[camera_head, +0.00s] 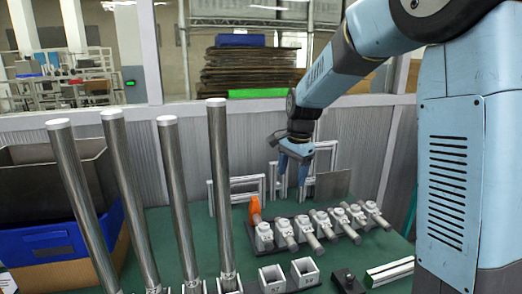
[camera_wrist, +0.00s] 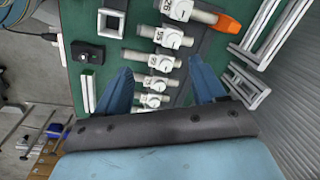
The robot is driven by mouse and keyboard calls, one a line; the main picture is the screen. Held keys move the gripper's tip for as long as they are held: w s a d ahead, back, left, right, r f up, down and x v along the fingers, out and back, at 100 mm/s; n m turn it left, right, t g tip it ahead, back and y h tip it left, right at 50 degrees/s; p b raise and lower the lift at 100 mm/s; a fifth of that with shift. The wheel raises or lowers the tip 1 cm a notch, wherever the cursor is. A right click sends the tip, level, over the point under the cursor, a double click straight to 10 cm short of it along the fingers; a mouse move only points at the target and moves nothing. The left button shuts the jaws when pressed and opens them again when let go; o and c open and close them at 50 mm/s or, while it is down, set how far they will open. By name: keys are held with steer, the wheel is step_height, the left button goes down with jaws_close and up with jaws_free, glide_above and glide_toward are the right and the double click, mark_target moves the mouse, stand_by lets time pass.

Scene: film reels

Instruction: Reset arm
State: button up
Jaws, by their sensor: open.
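My gripper (camera_head: 292,178) hangs from my blue arm over the back of the green table, pointing down. In the wrist view its two blue fingers (camera_wrist: 158,92) are spread apart, with nothing held between them. Below them is a row of grey fittings (camera_head: 320,218) with short metal cylinders, also seen in the wrist view (camera_wrist: 158,85). An orange piece (camera_head: 255,209) sits at the left end of the row in the head view and shows at the top right of the wrist view (camera_wrist: 223,22).
Tall metal rods (camera_head: 219,180) stand upright at the left. Metal frames (camera_head: 240,185) stand at the table's back edge, before a grey wall (camera_head: 180,150). A blue crate (camera_head: 48,243) is at far left. Square holders (camera_head: 304,271) and a black block (camera_head: 347,280) lie in front.

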steer(key=s+d+r+n+t, duration=0.1)
steer(key=s+d+r+n, duration=0.1)
steer(key=s+d+r, duration=0.4)
steer(key=s+d+r+n+t, duration=0.1)
steer(key=s+d+r+n, duration=0.15)
steer(key=s, duration=0.55)
steer(key=s+d+n+t+h, duration=0.1)
steer(key=s+d+n, duration=0.4)
steer(key=s, duration=0.9)
steer(key=shift+s+d+f+t, duration=0.2)
steer(key=shift+d+t, duration=0.15)
steer(key=shift+t, duration=0.45)
